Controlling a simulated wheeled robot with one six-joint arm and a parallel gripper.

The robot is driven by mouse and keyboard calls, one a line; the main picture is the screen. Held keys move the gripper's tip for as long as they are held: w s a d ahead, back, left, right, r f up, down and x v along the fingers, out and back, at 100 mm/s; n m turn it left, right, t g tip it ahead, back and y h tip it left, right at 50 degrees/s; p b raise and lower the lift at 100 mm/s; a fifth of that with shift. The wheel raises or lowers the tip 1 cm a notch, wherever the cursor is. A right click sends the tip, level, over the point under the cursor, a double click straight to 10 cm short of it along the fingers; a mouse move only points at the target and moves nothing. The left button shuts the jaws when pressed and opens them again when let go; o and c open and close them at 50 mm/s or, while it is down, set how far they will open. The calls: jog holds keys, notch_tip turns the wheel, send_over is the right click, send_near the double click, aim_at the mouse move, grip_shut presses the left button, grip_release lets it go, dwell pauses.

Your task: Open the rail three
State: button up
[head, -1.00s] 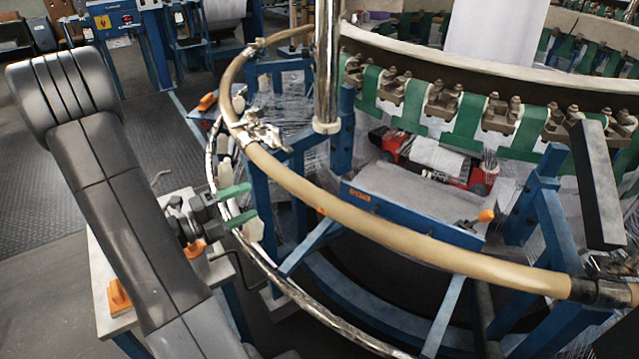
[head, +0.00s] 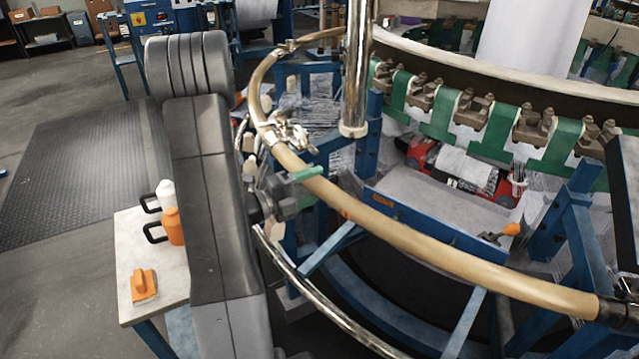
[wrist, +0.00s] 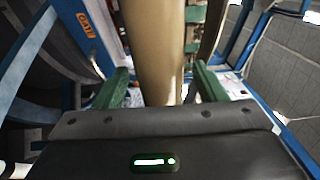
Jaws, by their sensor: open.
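A tan curved rail (head: 420,238) runs in front of the blue loom frame, from a metal clamp (head: 290,135) to a dark joint at the right. No number shows on it. My gripper (head: 304,182) is at the rail's left part, just below the clamp, with one green finger overlapping the rail in the head view. In the wrist view, the green fingers of my open gripper (wrist: 160,88) stand on either side of the tan rail (wrist: 150,40), with visible gaps. The other finger is mostly hidden in the head view.
A lower metal rail (head: 325,300) curves below my gripper. A vertical metal post (head: 355,75) stands behind the rail. The floor at the far left is clear.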

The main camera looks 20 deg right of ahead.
jog(key=shift+w+d, duration=0.1)
jog(key=shift+d, duration=0.95)
